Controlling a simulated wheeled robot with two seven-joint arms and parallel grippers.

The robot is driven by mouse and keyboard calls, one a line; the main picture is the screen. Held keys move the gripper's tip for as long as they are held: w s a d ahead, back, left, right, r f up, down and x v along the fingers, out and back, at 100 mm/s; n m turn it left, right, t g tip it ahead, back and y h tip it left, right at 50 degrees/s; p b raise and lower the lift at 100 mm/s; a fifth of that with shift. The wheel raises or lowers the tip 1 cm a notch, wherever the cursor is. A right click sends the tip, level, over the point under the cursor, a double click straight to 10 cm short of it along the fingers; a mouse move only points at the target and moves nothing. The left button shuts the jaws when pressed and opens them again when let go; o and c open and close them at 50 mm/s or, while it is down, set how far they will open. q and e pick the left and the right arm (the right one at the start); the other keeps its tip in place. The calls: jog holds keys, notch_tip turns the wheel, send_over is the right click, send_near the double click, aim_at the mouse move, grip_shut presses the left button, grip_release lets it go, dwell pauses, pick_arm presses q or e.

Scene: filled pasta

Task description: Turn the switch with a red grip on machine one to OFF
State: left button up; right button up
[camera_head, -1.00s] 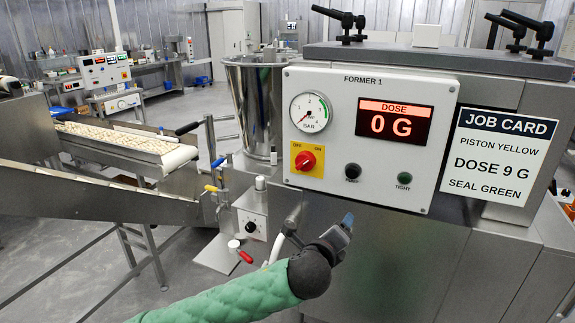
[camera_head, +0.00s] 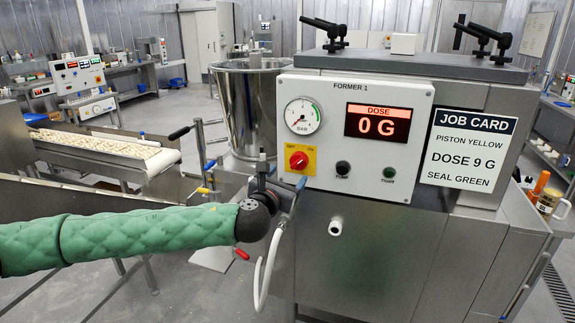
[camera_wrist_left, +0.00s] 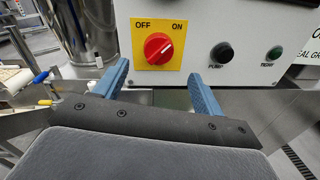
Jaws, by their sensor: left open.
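The switch with a red grip (camera_head: 298,160) sits on a yellow plate on the front panel of machine one, labelled FORMER 1. In the left wrist view the red grip (camera_wrist_left: 158,49) shows between the words OFF and ON, with its white mark pointing up and right toward ON. My left gripper (camera_head: 281,172) is just below and left of the switch in the head view. In the wrist view its blue fingers (camera_wrist_left: 160,72) are spread, empty, and lie below and to either side of the grip, apart from it. My right gripper is out of view.
The panel also holds a gauge (camera_head: 302,116), a dose display (camera_head: 378,122) reading 0 G, a black button (camera_head: 342,168) and a green one (camera_head: 389,173). A steel hopper (camera_head: 250,105) stands left. A job card (camera_head: 468,148) is at right. A white stub (camera_head: 335,228) juts out below.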

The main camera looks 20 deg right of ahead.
aim_at(296, 165)
pick_arm(q)
jog(key=p+x, duration=0.3)
jog(key=x, duration=0.4)
jog(key=shift+w+a+r, duration=0.1)
jog(key=shift+w, duration=0.05)
jog(key=shift+w+d, duration=0.25)
jog(key=shift+w, duration=0.1)
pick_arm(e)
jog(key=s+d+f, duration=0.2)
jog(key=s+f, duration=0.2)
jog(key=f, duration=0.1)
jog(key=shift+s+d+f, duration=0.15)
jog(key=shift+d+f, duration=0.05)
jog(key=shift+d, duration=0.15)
pick_arm(q)
jog(key=c, duration=1)
jog(key=shift+o, duration=0.2)
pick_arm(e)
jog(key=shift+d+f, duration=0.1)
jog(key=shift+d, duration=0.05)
